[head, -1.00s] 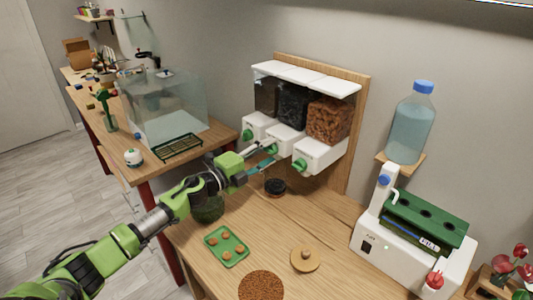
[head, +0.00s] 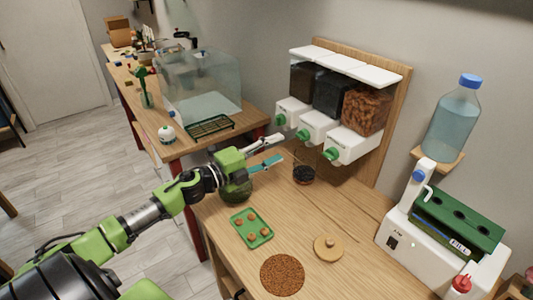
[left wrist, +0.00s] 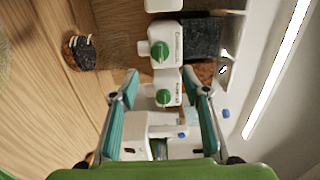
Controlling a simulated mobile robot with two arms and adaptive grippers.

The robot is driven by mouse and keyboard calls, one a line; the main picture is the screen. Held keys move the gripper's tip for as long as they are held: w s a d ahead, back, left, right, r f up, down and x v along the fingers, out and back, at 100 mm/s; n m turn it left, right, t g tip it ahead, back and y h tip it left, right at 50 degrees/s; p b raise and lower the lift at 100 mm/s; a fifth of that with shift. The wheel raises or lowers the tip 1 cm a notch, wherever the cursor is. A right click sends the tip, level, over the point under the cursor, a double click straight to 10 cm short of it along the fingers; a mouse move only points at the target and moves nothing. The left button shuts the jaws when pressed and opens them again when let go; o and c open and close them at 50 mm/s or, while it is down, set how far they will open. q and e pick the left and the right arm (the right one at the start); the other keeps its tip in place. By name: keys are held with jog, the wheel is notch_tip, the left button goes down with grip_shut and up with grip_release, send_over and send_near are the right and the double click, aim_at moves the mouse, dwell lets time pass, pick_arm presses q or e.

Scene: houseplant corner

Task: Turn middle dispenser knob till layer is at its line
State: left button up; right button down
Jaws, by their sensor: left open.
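Three white dispensers hang on a wooden wall panel. The middle one has a green knob (head: 302,134) on its front; the knob also shows in the left wrist view (left wrist: 160,50). Its clear bin holds dark grain (head: 332,96). A small glass jar (head: 303,175) with dark contents stands on the table below; in the left wrist view, the jar (left wrist: 80,49) shows dark and pale bands. I cannot make out a fill line. My left gripper (head: 278,148) is open and empty, in front of the dispensers and apart from the middle knob. My right gripper is not in view.
The left knob (head: 280,119) and right knob (head: 330,153) flank the middle one. A green tray (head: 252,228), a cork lid (head: 328,248) and a brown round mat (head: 282,275) lie on the table. A white machine (head: 420,240) stands right, a glass tank (head: 205,90) back left.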

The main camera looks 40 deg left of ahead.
pick_arm(q)
jog(key=shift+v, duration=1.3)
